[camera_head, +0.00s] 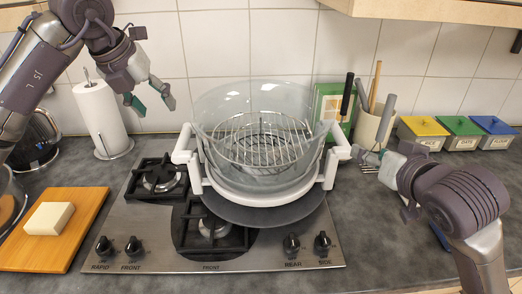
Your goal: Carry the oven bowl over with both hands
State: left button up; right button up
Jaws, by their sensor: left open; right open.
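The oven bowl (225,108) is a large clear glass bowl on the stove, sitting in a white frame with a handle on each side. A wire rack (262,140) shows inside or through the glass; I cannot tell which. The left handle (183,150) and right handle (341,145) are both bare. My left gripper (152,103) is open and empty, above and left of the left handle, apart from it. My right gripper (366,156) is open, just right of the right handle; I cannot tell whether it touches.
The bowl stands over a dark round plate (262,215) on the gas stove (160,250). A paper towel roll (100,115) and a cutting board (75,235) with a white block (49,218) are at left. A utensil crock (370,128) and lidded boxes (458,135) stand at the back right.

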aim_at(182, 136)
pick_arm(q)
jog(key=x, duration=1.5)
jog(key=shift+w+a+f, duration=0.1)
jog(key=shift+w+f, duration=0.05)
jog(key=shift+w, duration=0.25)
pick_arm(e)
jog(key=x, duration=1.5)
jog(key=shift+f, duration=0.35)
pick_arm(q)
grip_shut()
pick_arm(e)
grip_shut()
pick_arm(q)
jog(key=shift+w+r, duration=0.1)
jog(key=shift+r, duration=0.2)
pick_arm(e)
jog(key=shift+w+r, duration=0.1)
jog(key=shift+r, duration=0.15)
pick_arm(q)
jog(key=shift+w+r, duration=0.1)
pick_arm(e)
jog(key=shift+w+r, duration=0.1)
